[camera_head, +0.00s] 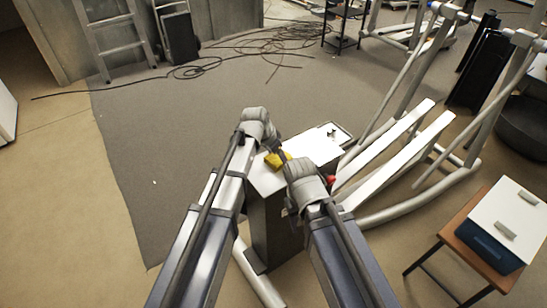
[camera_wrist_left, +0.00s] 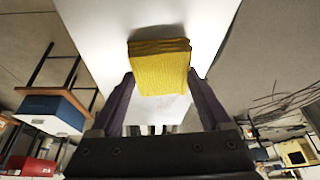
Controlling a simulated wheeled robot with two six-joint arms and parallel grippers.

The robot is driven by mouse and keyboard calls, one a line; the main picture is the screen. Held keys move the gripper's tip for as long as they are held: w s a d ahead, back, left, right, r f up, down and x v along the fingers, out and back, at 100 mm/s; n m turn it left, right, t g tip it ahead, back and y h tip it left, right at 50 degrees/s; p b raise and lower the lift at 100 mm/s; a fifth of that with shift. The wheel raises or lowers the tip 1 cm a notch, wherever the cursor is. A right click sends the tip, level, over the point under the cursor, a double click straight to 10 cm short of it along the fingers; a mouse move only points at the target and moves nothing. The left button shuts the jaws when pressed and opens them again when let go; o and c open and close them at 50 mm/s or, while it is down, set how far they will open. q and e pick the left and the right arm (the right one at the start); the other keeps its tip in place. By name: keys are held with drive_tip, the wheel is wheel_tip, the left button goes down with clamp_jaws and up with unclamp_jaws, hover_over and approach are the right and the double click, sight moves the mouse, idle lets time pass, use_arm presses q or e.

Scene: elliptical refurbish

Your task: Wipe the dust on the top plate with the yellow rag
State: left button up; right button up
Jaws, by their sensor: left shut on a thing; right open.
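The white top plate (camera_head: 318,146) lies on a dark narrow stand, and it fills the middle of the left wrist view (camera_wrist_left: 105,28). The yellow rag (camera_head: 272,161) is over the near left part of the plate. My left gripper (camera_head: 279,153) is shut on the rag; in the left wrist view the folded rag (camera_wrist_left: 160,65) sits between its two fingers. I cannot tell whether the rag touches the plate. My right gripper (camera_head: 292,163) is at the plate's near side, lower than the left, its fingers mostly hidden.
A small dark item (camera_head: 332,133) is near the plate's far end. A frame with pale slats (camera_head: 385,150) stands close on the right. A wooden stool (camera_head: 478,240) bears a blue and white box (camera_head: 500,222). Cables (camera_head: 265,50) lie on the floor behind. The carpet at left is clear.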

use_arm(q)
drive_tip(key=shift+w+d, duration=0.5)
drive_tip(key=shift+d, duration=0.2)
drive_tip(key=shift+w+d, duration=1.1)
drive_tip(key=shift+d, duration=0.3)
drive_tip(key=shift+w+d, duration=0.5)
drive_tip(key=shift+d, duration=0.2)
drive_tip(key=shift+w+d, duration=0.45)
drive_tip(key=shift+d, duration=0.2)
drive_tip(key=shift+w+d, duration=1.1)
drive_tip(key=shift+d, duration=0.3)
drive_tip(key=shift+w, duration=0.1)
